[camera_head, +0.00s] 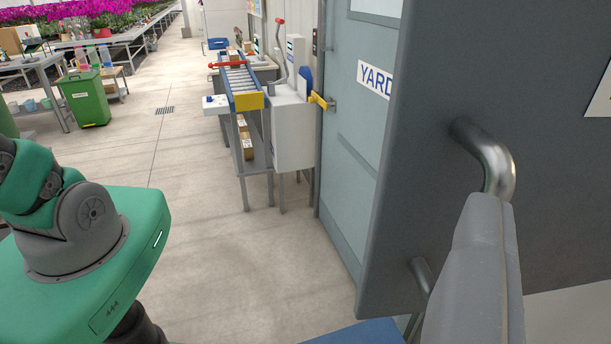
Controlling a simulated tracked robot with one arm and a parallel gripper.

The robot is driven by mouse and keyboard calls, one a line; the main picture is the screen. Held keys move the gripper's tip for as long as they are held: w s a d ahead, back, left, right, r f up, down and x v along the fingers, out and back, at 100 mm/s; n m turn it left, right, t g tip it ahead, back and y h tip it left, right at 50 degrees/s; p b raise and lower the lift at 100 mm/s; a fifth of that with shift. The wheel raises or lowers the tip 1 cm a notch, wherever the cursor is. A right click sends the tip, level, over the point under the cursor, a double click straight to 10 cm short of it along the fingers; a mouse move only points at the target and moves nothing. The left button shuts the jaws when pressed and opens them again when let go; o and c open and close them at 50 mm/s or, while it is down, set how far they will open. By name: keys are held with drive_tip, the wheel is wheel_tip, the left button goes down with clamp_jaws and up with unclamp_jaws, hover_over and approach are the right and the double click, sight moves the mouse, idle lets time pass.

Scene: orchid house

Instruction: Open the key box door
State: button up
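A dark grey panel (430,110) fills the right side, very close; it looks like the key box door, though no box or keys show. It carries a bent metal bar handle (494,160), its upper and lower ends visible. One light grey finger of my gripper (475,275) stands in front of the handle and hides the middle of its bar. The other finger is out of sight, so I cannot tell whether they close on the bar. The panel's left edge is free, with the room visible beyond it.
Behind the panel is a pale blue door (355,100) marked "YARD", with a yellow lever (320,101). A roller conveyor (240,80) and a white cabinet (293,130) stand beside it. A green bin (84,98) is far left. The floor between is clear. My green body shows at left.

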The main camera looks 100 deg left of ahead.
drive_tip(key=shift+s+a+r+b, duration=0.1)
drive_tip(key=shift+s+a+b, duration=0.4)
drive_tip(key=shift+s, duration=0.4)
drive_tip(key=shift+s+a+r+b, duration=0.1)
drive_tip(key=shift+s+a+b, duration=0.15)
drive_tip(key=shift+s+b, duration=0.55)
drive_tip(key=shift+s+a+b, duration=0.35)
drive_tip(key=shift+s+a, duration=0.05)
drive_tip(key=shift+s, duration=0.65)
